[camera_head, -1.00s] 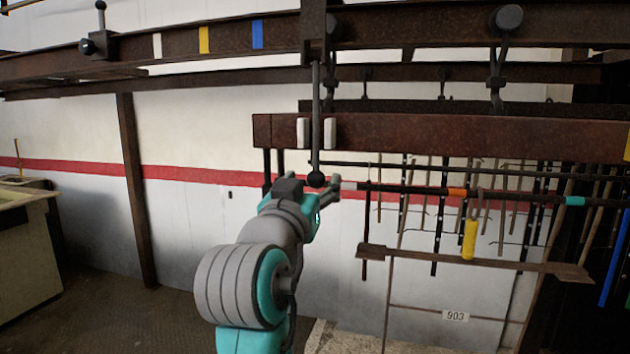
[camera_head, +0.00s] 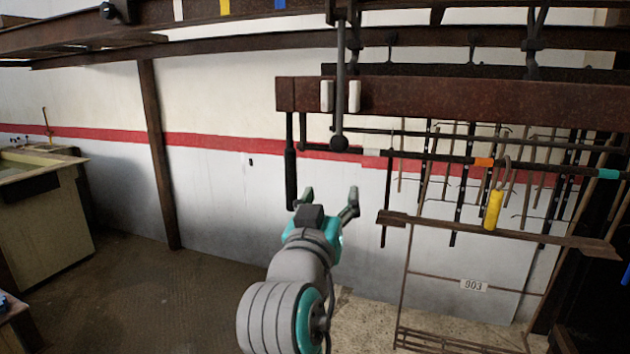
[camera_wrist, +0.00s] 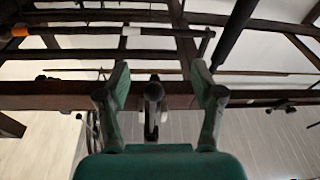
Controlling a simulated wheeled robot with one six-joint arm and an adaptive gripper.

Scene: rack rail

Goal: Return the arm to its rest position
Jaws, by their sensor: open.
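My gripper (camera_head: 328,197) is open, with its two fingers spread apart and nothing between them. In the head view it is in front of the white wall, below the brown beam and below the ball-ended lever (camera_head: 340,95). The wrist view also shows my gripper (camera_wrist: 160,92) open, with overhead beams beyond its fingers. My teal and grey arm reaches up from the bottom of the head view.
A brown beam (camera_head: 440,103) crosses above my gripper. A dark hanging handle (camera_head: 290,170) is close to its left finger. A rail with a yellow tag (camera_head: 493,210) is to the right. A bench (camera_head: 50,215) stands far left, with open floor between.

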